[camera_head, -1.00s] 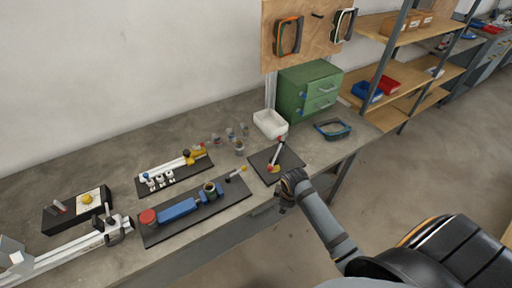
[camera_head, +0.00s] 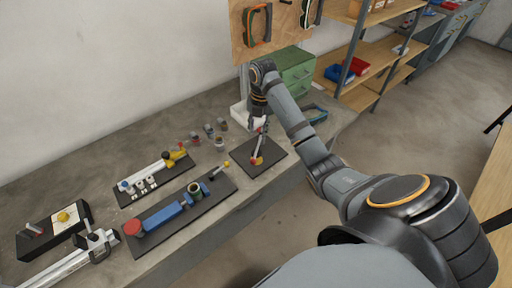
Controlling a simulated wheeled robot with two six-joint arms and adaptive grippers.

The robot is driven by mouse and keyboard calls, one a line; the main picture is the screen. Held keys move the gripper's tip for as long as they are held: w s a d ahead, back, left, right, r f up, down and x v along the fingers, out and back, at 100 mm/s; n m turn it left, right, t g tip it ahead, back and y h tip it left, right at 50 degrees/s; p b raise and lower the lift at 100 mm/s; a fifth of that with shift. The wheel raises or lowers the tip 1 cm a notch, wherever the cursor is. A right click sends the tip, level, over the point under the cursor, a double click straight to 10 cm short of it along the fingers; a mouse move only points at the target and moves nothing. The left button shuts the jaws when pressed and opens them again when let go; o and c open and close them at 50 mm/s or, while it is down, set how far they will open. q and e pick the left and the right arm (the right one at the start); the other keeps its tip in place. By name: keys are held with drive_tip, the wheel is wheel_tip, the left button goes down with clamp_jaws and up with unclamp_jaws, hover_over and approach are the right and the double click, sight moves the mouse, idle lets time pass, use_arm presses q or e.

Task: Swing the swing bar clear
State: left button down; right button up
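The swing bar (camera_head: 259,148) looks to be the short pale bar with a red end and an orange-yellow part at its lower end. It lies on a small dark plate (camera_head: 277,161) at the bench's right side. My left gripper is not in view.
A long dark plate with a blue fixture (camera_head: 168,216) and another with a yellow clamp (camera_head: 178,157) lie to the left. Several small cylinders (camera_head: 208,130) stand behind. A green drawer cabinet (camera_head: 297,70) and white bin (camera_head: 238,112) are close behind my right gripper.

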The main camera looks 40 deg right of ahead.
sight(256, 151)
drive_tip(key=f+b, duration=0.1)
drive_tip(key=f, duration=0.4)
drive_tip(key=f+b, duration=0.1)
drive_tip(key=f, duration=0.3)
drive_tip(key=shift+a+f, duration=0.2)
drive_tip(key=shift+f, duration=0.2)
drive_tip(key=shift+w+f, duration=0.15)
drive_tip(key=shift+f, duration=0.2)
clamp_jaws()
